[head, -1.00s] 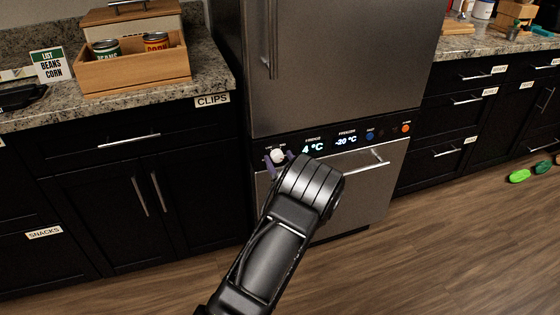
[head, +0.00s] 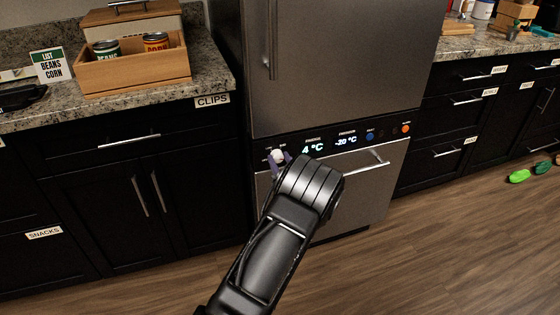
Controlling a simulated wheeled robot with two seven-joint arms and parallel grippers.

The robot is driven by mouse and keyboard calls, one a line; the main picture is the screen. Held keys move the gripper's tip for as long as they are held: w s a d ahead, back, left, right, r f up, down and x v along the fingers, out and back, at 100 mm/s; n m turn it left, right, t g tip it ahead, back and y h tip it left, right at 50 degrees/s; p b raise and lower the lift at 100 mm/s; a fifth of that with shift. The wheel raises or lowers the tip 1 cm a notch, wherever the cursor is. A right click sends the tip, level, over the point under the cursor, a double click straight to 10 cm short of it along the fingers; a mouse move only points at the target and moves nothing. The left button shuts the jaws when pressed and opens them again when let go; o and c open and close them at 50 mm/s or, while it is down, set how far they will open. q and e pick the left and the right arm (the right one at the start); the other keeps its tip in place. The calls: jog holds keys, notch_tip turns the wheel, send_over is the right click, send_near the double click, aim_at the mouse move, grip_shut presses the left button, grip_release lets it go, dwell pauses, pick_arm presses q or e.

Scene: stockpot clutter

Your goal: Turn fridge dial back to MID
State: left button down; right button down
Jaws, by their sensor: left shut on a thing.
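The fridge (head: 340,70) is a dark steel unit with a black control strip across its middle. A small white dial (head: 278,154) sits at the left end of the strip. Beside it the fridge display (head: 312,149) reads 4 °C and the freezer display (head: 346,141) reads -20 °C. My right gripper is not in view.
A blue button (head: 370,135) and an orange button (head: 405,129) are farther right on the strip. A lower drawer handle (head: 360,162) sticks out just right of my wrist. Black cabinets (head: 120,200) flank the fridge on the left.

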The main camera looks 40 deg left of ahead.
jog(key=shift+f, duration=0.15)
pick_arm(q)
jog(key=n+b, duration=0.2)
jog(key=b, duration=0.1)
jog(key=shift+f, duration=0.25)
jog(key=n+b, duration=0.4)
jog(key=b, duration=0.1)
jog(key=shift+s+a+f+n, duration=0.1)
jog(key=shift+f+n, duration=0.05)
jog(key=shift+n, duration=0.25)
jog(key=n+b, duration=0.6)
jog(key=b, duration=0.3)
jog(key=shift+n, duration=0.3)
jog(key=shift+s+n+b, duration=0.1)
jog(key=shift+n+b, duration=0.7)
jog(key=shift+b, duration=0.1)
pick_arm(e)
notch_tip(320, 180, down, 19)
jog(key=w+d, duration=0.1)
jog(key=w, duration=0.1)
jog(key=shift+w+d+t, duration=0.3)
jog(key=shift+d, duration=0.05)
pick_arm(q)
jog(key=shift+r, duration=0.2)
jog(key=c, duration=0.9)
grip_release()
jog(key=shift+c, duration=0.2)
